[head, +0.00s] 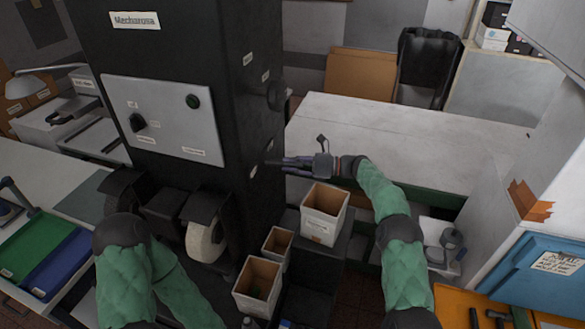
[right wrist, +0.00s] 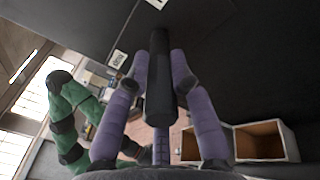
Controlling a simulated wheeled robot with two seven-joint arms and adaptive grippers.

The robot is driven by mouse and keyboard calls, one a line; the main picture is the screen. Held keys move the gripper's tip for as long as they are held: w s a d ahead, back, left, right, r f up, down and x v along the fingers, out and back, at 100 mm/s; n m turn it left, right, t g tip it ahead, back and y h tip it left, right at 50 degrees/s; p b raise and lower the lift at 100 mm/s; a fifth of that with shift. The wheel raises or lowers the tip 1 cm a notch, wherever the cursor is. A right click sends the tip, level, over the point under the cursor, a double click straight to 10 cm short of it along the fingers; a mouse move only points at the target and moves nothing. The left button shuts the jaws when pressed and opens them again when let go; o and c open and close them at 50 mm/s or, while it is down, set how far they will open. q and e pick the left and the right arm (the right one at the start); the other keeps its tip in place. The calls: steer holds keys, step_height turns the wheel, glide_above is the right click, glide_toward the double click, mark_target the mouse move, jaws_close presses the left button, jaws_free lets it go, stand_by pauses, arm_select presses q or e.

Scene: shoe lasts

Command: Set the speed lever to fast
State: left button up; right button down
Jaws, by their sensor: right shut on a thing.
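A tall black machine (head: 235,110) has small labels on its right side. In the right wrist view a black cylindrical lever handle (right wrist: 158,75) lies between the two purple fingers of my right gripper (right wrist: 158,72), which is shut on it. In the head view my right gripper (head: 278,162) reaches left to the machine's side, and the lever is too small and dark there to make out. A white label (right wrist: 117,58) sits on the dark surface beside the handle; I cannot read it surely. My left gripper is out of view.
A grey front panel (head: 165,118) on the machine carries a black knob (head: 137,122) and a dark round button (head: 193,101). Open boxes (head: 324,213) stand below my right gripper. A pale worktable (head: 420,145) behind it is mostly clear.

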steer(key=shift+f, duration=0.2)
stand_by(0.3)
steer(key=c, duration=1.1)
jaws_free()
steer(key=shift+w+r, duration=0.1)
steer(key=d, duration=0.8)
steer(key=s+d, duration=0.1)
steer(key=d, duration=0.3)
steer(key=shift+s, duration=0.1)
